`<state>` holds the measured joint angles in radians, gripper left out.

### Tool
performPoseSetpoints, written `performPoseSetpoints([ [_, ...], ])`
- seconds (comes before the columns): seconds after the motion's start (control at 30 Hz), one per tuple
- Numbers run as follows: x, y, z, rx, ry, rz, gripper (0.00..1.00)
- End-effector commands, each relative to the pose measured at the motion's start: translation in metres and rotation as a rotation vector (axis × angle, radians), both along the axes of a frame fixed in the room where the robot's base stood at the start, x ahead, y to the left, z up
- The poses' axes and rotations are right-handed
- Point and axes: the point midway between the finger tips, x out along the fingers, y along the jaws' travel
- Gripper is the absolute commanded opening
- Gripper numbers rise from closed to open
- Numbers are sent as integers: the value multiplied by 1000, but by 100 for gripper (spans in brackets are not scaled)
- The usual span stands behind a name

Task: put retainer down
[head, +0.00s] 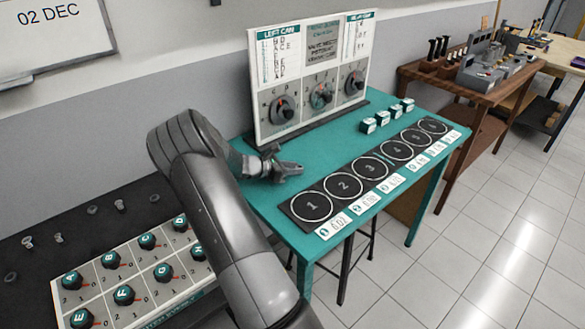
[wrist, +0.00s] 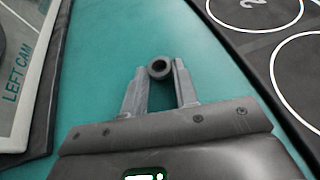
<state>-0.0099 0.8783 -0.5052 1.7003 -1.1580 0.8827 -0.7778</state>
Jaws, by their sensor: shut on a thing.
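My gripper (head: 274,166) is over the left part of the teal table (head: 290,222), between the upright dial panel and the black numbered strip. In the wrist view my gripper (wrist: 158,75) is shut on the retainer (wrist: 160,68), a small dark ring with a hole, held at the fingertips. The teal surface shows around it. I cannot tell whether the ring touches the table. The retainer is too small to make out in the head view.
The dial panel (head: 312,72) stands at the table's back. The numbered strip (head: 328,190) with white circles runs along the front; its circles look empty. Several small teal-and-white blocks (head: 368,125) stand behind it. A lettered knob board (head: 140,262) lies at lower left. A wooden bench (head: 470,85) is at right.

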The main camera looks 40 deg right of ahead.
Motion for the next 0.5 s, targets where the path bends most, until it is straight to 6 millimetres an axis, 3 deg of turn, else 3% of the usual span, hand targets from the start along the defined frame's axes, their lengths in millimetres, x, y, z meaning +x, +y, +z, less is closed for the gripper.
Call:
performPoseSetpoints([
  [0.27, 0, 0, -2, 0, 0, 0, 5],
  [0.3, 0, 0, -2, 0, 0, 0, 28],
  [0.5, 0, 0, -2, 0, -1, 0, 45],
])
